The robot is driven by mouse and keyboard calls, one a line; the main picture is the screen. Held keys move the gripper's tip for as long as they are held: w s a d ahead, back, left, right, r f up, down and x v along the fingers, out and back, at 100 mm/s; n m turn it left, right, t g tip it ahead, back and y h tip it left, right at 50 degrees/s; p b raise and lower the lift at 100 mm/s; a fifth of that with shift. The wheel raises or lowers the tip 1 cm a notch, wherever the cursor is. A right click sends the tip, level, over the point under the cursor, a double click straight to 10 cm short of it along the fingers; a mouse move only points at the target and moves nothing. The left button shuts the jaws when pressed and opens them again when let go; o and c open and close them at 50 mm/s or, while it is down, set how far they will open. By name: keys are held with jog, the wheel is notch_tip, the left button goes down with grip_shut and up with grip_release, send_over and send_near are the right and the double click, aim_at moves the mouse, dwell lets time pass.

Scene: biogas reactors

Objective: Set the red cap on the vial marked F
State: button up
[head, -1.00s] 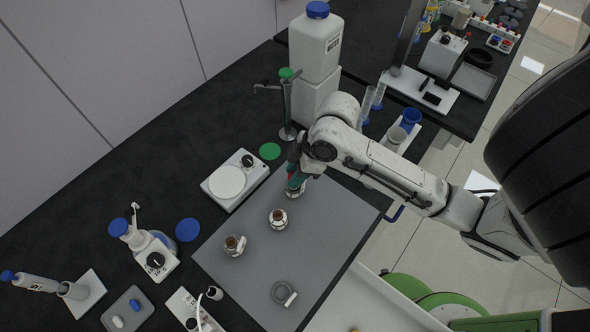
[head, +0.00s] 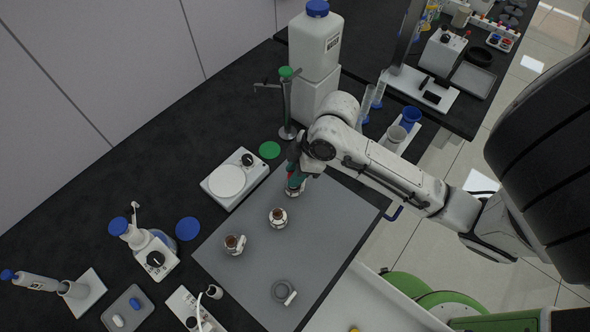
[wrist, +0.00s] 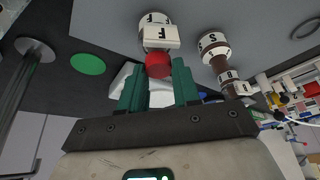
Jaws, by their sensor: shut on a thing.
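My gripper (wrist: 157,78), with green fingers, is shut on the red cap (wrist: 158,65). The vial marked F (wrist: 155,18) is straight ahead of the fingers in the wrist view, with an F on its ring and on its white tag (wrist: 159,37). The cap meets the tag's edge in that picture; I cannot tell whether it touches the vial's mouth or is seated. In the head view the gripper (head: 294,180) is over the vial's white base (head: 295,192) at the far end of the grey mat, and hides most of the vial.
A brown vial marked S (wrist: 212,44) stands nearby on the grey mat (head: 330,230); another brown vial (head: 234,244) is farther left. A grey ring with a white tag (head: 284,292) lies at the near end. A white stirrer plate (head: 227,181) and green disc (head: 270,150) lie off the mat.

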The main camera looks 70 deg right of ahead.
jog(key=shift+f, duration=0.6)
dwell(0.9)
jog(key=o, duration=1.5)
jog(key=shift+r, duration=3.5)
